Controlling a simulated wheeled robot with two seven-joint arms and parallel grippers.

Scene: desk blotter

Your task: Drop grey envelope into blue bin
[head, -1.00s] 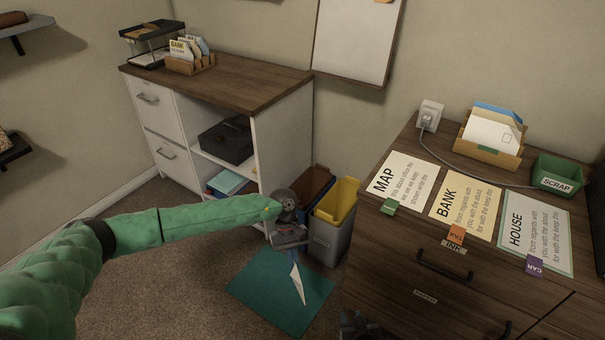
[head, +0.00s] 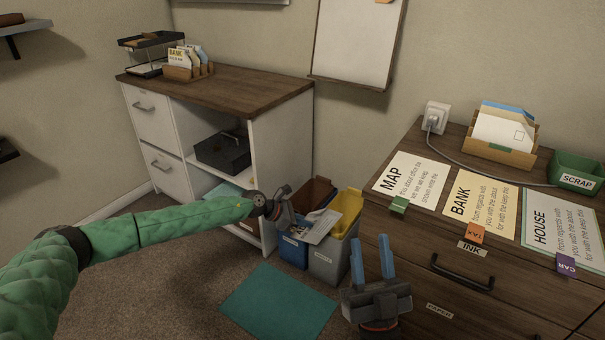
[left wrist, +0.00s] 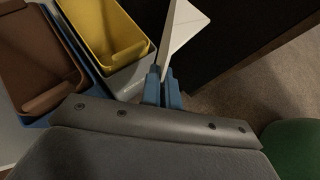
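My left gripper (head: 298,222) is shut on the pale grey envelope (head: 321,226), which hangs at a tilt by the bin tops, in front of the yellow insert. In the left wrist view the blue fingers (left wrist: 163,88) pinch the envelope (left wrist: 184,28), which stands beside the yellow insert's right edge. The blue bin (head: 291,252) stands on the floor at the left of the pair, with a brown insert (head: 312,194). In the left wrist view its brown insert (left wrist: 38,62) is at the left. My right gripper (head: 373,258) is open and empty, fingers up, left of the drawers.
A grey bin (head: 327,262) with a yellow insert (head: 346,207) touches or nearly touches the blue bin's right side. A white cabinet (head: 282,150) stands behind. A teal mat (head: 276,302) lies on the carpet in front. A wooden drawer unit (head: 405,255) bounds the right.

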